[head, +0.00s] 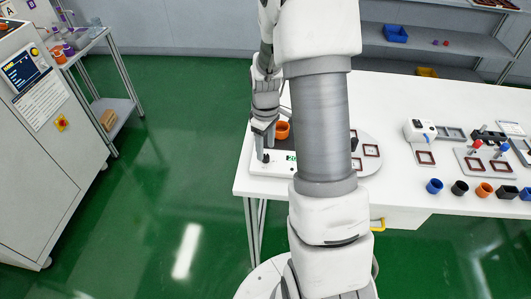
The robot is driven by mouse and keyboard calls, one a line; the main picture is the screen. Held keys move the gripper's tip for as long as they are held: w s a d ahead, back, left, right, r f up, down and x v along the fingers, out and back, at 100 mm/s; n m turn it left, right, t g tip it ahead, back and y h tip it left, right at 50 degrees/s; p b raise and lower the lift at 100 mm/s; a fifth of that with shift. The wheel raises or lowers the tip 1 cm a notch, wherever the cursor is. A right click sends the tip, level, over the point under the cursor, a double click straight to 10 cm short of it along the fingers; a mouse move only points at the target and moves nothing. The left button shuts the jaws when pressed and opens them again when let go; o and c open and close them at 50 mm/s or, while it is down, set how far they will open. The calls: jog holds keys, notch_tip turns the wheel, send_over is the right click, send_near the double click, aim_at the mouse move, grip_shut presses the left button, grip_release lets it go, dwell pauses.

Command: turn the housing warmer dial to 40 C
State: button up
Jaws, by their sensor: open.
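The housing warmer (272,169) is a low white unit at the left front of the white table, partly hidden behind my arm. A green display (291,156) on it seems to read 20; its right part is cut off by my arm. A small dark dial (265,157) is at the warmer's left end. My gripper (264,148) points down right over the dial, with its jaws open. Whether the fingers touch the dial or sit around it is too small to tell. An orange cup-shaped housing (283,130) stands just behind and right of the gripper.
A round grey plate (371,165) with dark square frames lies right of my arm. Farther right on the white table (400,95) are a small white device (419,130), fixtures and a row of coloured cups. A control cabinet (40,150) stands far left. The floor between is clear.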

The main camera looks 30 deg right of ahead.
aim_at(266, 156)
jog(key=shift+f, duration=1.55)
grip_shut()
